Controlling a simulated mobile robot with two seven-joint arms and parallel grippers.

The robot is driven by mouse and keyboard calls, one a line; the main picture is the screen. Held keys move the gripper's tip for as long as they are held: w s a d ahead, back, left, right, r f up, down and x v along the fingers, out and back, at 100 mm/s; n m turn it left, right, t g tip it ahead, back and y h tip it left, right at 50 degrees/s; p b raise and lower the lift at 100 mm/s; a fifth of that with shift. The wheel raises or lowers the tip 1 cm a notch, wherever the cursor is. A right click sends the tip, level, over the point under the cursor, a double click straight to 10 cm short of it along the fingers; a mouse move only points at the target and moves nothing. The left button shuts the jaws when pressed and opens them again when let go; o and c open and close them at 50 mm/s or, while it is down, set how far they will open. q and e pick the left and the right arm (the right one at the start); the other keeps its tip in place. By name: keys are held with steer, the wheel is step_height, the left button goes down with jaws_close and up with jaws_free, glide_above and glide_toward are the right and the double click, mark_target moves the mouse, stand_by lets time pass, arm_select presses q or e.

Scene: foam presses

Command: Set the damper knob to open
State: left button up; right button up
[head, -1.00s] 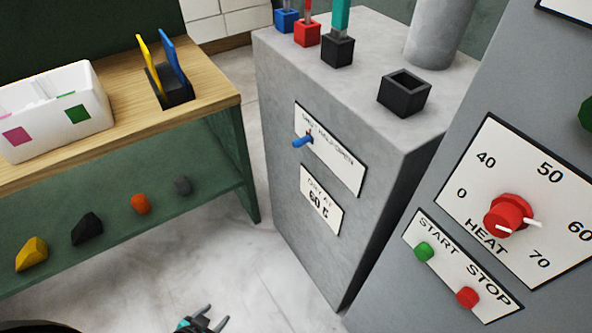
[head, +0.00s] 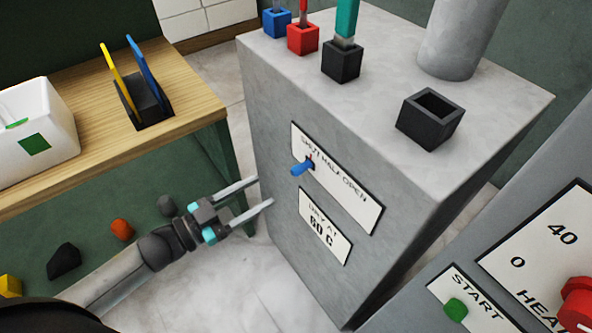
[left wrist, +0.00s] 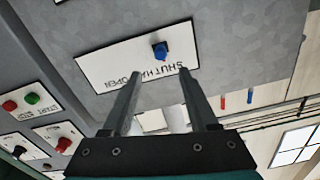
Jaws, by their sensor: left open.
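The damper knob (head: 302,167) is a small blue lever on a white plate (head: 345,190) marked SHUT, HALF, OPEN, on the front of a grey cabinet. Its handle points to the lower left in the head view, and a small red mark shows just above it, near the SHUT end. My left gripper (head: 265,192) is open and empty, to the left of and a little below the knob, its fingers pointing at the cabinet. In the left wrist view the knob (left wrist: 160,50) shows beyond the fingertips, apart from them. My right gripper is not in view.
On the cabinet top (head: 480,105) stand several sockets, some holding tools, and a grey pipe (head: 462,38). A grey panel with a green START button (head: 455,309) and red knob (head: 577,305) stands right. A wooden bench (head: 195,96) stands left.

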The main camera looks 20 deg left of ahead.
mark_target(292, 173)
arm_select(q)
steer(key=b+x, duration=0.1)
steer(key=x, duration=0.9)
steer(key=shift+w+d, duration=0.15)
steer(key=shift+w, duration=0.1)
steer(key=shift+c, duration=0.2)
jaws_close()
stand_by(0.8)
